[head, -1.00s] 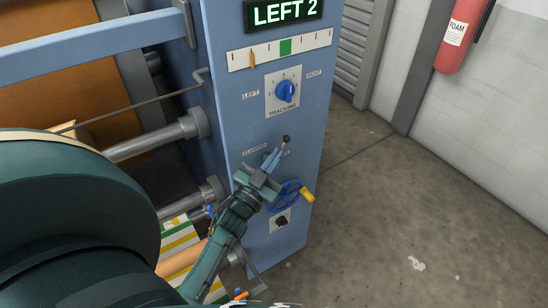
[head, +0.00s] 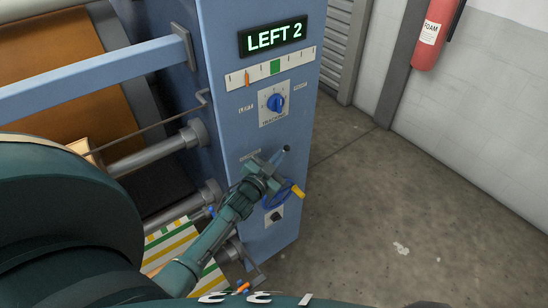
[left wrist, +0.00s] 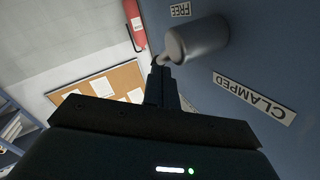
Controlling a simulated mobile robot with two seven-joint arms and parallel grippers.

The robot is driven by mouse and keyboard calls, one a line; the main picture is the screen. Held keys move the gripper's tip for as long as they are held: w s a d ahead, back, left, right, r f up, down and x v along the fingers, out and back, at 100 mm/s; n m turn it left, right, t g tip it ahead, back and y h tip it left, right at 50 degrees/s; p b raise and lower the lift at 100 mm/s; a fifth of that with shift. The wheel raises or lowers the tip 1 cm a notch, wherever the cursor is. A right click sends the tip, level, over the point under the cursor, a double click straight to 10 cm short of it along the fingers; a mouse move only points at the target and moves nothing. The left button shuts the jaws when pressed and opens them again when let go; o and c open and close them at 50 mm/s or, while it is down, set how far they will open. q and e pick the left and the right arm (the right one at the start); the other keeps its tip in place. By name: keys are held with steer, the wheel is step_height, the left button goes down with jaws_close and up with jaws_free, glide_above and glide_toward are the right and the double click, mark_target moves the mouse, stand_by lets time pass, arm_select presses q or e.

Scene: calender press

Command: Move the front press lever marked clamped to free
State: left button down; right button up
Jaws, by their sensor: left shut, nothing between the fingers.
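The front press lever (head: 286,149) shows in the head view only as a dark tip, on the blue press side panel. My left gripper (head: 277,159) is shut and empty, right at this lever, and hides most of it. In the left wrist view, the shut fingertips (left wrist: 160,68) are beside a grey rounded metal part (left wrist: 199,39) of the lever; I cannot tell whether they touch. My right gripper is not in view.
Below the lever are a blue handwheel with a yellow handle (head: 298,191) and a black knob (head: 276,216). Above are a blue tracking knob (head: 275,103) and a LEFT 2 display (head: 273,37). Rollers (head: 160,150) lie to the left. The floor (head: 400,200) at right is clear.

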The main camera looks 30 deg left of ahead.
arm_select(q)
steer(key=shift+w+d+f, duration=0.1)
steer(key=shift+w+f, duration=0.1)
steer(key=shift+w, duration=0.1)
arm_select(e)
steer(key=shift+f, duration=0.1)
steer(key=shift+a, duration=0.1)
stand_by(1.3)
